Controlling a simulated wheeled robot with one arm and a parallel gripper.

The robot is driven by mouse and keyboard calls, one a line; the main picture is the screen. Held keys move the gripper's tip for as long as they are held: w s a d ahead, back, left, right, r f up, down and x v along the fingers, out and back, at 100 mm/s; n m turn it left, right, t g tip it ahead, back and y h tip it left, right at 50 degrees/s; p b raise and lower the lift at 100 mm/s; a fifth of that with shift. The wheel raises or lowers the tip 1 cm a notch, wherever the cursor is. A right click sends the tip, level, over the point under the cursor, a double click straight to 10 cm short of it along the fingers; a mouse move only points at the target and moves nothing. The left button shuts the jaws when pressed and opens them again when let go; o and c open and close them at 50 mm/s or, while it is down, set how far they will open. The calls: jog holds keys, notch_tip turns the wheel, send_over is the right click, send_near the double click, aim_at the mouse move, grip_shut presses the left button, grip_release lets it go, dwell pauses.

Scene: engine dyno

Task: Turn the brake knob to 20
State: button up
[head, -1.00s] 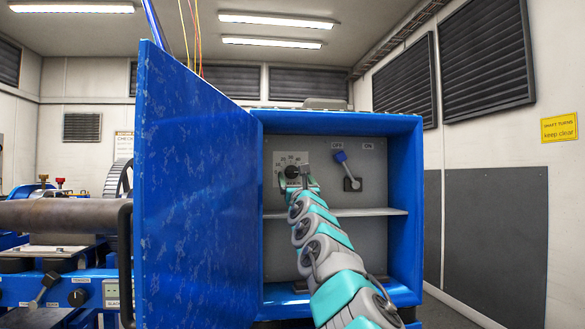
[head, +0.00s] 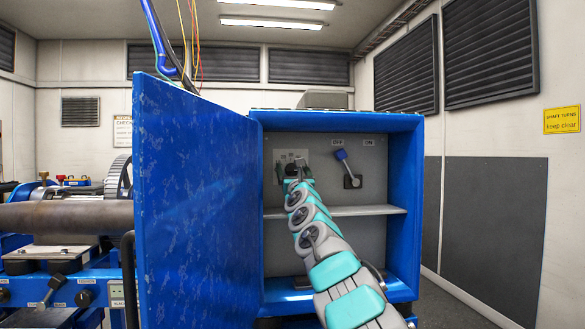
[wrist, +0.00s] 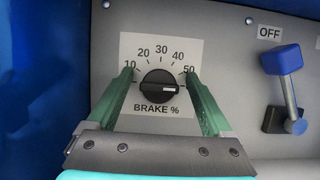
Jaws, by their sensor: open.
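The brake knob (wrist: 159,86) is a round black dial on a white scale plate (wrist: 140,43) marked 10 to 50, with "BRAKE %" below. Its white mark points right, at about or just below the 50. My gripper (wrist: 158,74) is open, with one green finger on each side of the knob. The left fingertip is by the 10 and the right one by the 50. Gaps show between fingers and knob. In the head view my gripper (head: 296,170) hides the knob and the lower part of the scale plate (head: 290,156).
A blue-handled lever (wrist: 284,75) stands right of the dial, tilted to OFF; it also shows in the head view (head: 346,166). The blue cabinet (head: 405,210) has a shelf (head: 370,211) below the controls. Its open blue door (head: 190,210) stands close on the left.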

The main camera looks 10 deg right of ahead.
grip_shut()
dwell(0.8)
jog(key=shift+r+m+h, duration=0.1)
jog(key=shift+m+h, duration=0.3)
jog(key=shift+m, duration=0.2)
jog(key=shift+m+p, duration=0.35)
jog(key=shift+m, duration=0.05)
jog(key=m+h+p, duration=0.2)
jog(key=m+h, duration=0.1)
jog(key=m, duration=0.3)
jog(key=shift+g, duration=0.4)
jog(key=m+g+h, duration=0.1)
jog(key=m, duration=0.2)
jog(key=m+h+p, duration=0.1)
jog(key=m, duration=0.2)
jog(key=shift+g+h, duration=0.3)
jog(key=shift+g, duration=0.1)
jog(key=shift+d+m+g+h, duration=0.1)
jog(key=shift+m+g+h, duration=0.25)
jog(key=shift+m, duration=0.65)
jog(key=shift+f, duration=0.2)
